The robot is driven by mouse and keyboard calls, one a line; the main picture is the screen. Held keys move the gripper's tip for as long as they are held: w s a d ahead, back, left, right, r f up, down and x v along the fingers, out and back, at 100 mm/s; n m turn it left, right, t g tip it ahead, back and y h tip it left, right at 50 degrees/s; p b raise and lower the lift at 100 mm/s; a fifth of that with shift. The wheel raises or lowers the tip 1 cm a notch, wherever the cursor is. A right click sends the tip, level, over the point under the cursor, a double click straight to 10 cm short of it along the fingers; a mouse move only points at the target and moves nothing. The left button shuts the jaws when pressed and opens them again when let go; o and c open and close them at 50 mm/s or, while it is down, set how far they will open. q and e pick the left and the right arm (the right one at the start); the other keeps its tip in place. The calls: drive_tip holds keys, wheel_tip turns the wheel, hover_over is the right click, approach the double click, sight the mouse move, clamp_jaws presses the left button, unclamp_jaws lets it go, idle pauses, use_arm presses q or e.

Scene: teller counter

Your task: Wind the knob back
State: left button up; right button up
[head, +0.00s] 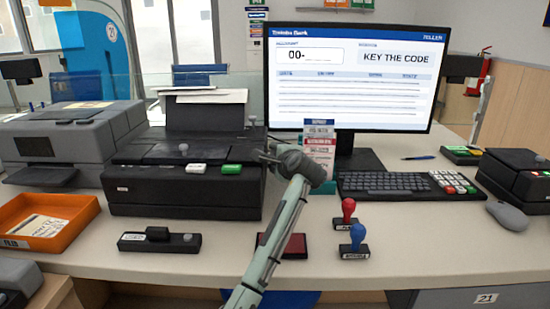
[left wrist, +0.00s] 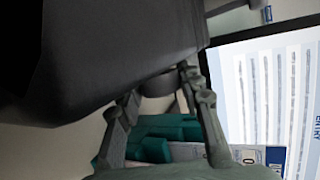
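The black printer (head: 185,185) stands left of the monitor, with a small grey knob-like part (head: 183,149) on its front top. In the left wrist view its dark body (left wrist: 110,50) fills the upper left. A dark round knob (left wrist: 155,84) sticks out from its side there. My left gripper (head: 268,152) is at the printer's right side in the head view, its arm rising from the bottom. In the left wrist view the fingers (left wrist: 160,84) are apart, one on each side of the knob. I cannot tell whether they touch it. The gripper hides the knob in the head view. My right gripper is not in view.
The monitor (head: 350,75) and a small leaflet stand (head: 319,140) are close right of my left gripper. A red stamp (head: 347,213), a blue stamp (head: 355,241) and a dark red ink pad (head: 294,246) lie near my forearm. An orange tray (head: 75,235) is at left.

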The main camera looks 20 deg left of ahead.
use_arm(q)
drive_tip(key=c, duration=0.6)
drive_tip(key=shift+o, duration=0.2)
drive_tip(key=shift+g, duration=0.3)
drive_tip(key=m+g+h, duration=0.1)
drive_tip(key=g, duration=0.2)
drive_tip(key=shift+w+r+g+h, duration=0.1)
drive_tip(key=shift+r+g+h, duration=0.05)
drive_tip(key=shift+g+h, duration=0.2)
drive_tip(key=shift+m+g+h, duration=0.3)
drive_tip(key=shift+g+h, duration=0.45)
drive_tip(key=shift+g, duration=1)
drive_tip(key=o, duration=1.2)
drive_tip(key=shift+c, duration=0.2)
